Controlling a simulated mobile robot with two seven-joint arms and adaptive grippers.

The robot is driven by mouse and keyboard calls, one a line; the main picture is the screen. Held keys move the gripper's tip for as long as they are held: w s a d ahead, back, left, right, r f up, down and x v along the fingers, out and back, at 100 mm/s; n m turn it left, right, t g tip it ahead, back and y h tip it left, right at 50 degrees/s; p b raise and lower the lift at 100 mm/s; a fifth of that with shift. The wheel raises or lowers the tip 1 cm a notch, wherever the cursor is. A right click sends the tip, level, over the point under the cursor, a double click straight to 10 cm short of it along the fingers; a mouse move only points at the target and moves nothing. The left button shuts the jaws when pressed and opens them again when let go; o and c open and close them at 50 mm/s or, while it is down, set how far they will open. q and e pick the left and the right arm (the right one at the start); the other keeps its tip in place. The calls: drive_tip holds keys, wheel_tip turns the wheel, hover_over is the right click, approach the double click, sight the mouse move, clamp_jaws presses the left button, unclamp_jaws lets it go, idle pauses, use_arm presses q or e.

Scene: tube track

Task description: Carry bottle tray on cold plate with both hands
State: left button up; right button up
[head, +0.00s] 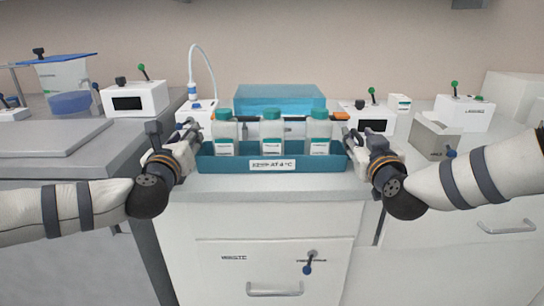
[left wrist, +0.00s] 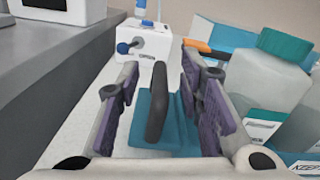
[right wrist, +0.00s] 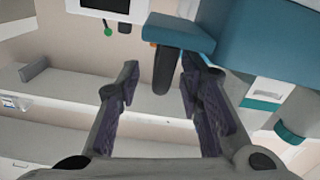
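The teal bottle tray (head: 215,162), labelled "KEEP AT 4 °C", stands level near the front edge of the counter. It holds three clear bottles with teal caps, the middle one (head: 271,133) among them. My left gripper (head: 192,135) is at the tray's left end. In the left wrist view its open fingers (left wrist: 158,105) stand either side of a dark upright handle (left wrist: 157,98), with gaps visible. My right gripper (head: 362,142) is at the right end, its open fingers (right wrist: 158,88) either side of the other dark handle (right wrist: 162,68). A light-blue block (head: 280,97), possibly the cold plate, lies behind the tray.
White devices with levers stand left (head: 136,98) and right (head: 372,118) of the tray, and a white unit with a curved tube (head: 200,107) is close behind its left end. A grey box (head: 436,138) stands farther right. Drawers (head: 275,262) lie below the counter edge.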

drive_tip(key=shift+w, duration=0.1)
use_arm(q)
clamp_jaws()
use_arm(e)
clamp_jaws()
use_arm(q)
drive_tip(key=shift+w+r, duration=0.1)
